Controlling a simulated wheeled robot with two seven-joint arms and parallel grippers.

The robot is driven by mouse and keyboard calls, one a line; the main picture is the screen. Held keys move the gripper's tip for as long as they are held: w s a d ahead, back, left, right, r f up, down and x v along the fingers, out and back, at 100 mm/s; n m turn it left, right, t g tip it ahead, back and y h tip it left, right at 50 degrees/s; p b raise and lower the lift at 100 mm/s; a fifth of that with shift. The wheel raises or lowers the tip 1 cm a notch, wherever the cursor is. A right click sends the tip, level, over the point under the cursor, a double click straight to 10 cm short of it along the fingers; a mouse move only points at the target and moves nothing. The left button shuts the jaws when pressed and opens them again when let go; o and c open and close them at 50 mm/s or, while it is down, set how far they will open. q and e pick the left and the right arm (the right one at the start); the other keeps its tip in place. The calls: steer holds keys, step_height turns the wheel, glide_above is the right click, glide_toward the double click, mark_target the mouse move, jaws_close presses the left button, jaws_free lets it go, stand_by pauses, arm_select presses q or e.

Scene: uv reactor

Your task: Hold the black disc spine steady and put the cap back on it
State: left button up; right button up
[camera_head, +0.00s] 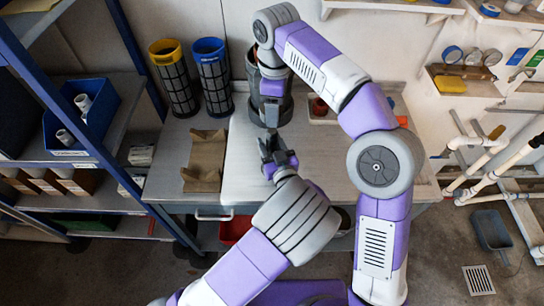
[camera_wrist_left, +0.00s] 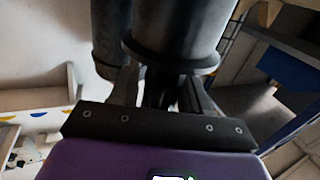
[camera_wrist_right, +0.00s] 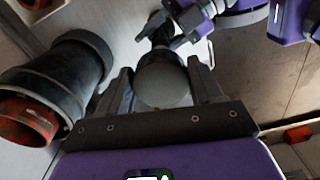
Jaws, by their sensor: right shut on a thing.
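My right gripper (camera_wrist_right: 160,85) is shut on the cap (camera_wrist_right: 163,80), a round dark-grey piece between its fingers in the right wrist view. In the head view this gripper hangs down in front of a dark cylinder (camera_head: 268,112), and the cap is hidden. My left gripper (camera_head: 270,152) is low over the bench, just in front of that cylinder. In the left wrist view its fingers (camera_wrist_left: 165,92) have something dark between them, too dim to tell as the disc spine or not. A large black cylinder (camera_wrist_left: 175,35) fills the view beyond.
The right wrist view shows a dark open cylinder (camera_wrist_right: 68,75) with a red-orange inside (camera_wrist_right: 28,122) beside the gripper. Two mesh canisters, yellow-rimmed (camera_head: 174,80) and blue-rimmed (camera_head: 213,78), and a brown holder (camera_head: 205,160) stand on the bench's left. A blue shelf rack (camera_head: 95,150) is further left.

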mark_target(275, 131)
arm_select(q)
jaws_close()
arm_select(e)
steer(key=shift+f, duration=2.5)
steer(key=shift+f, duration=0.85)
steer(key=shift+f, duration=0.6)
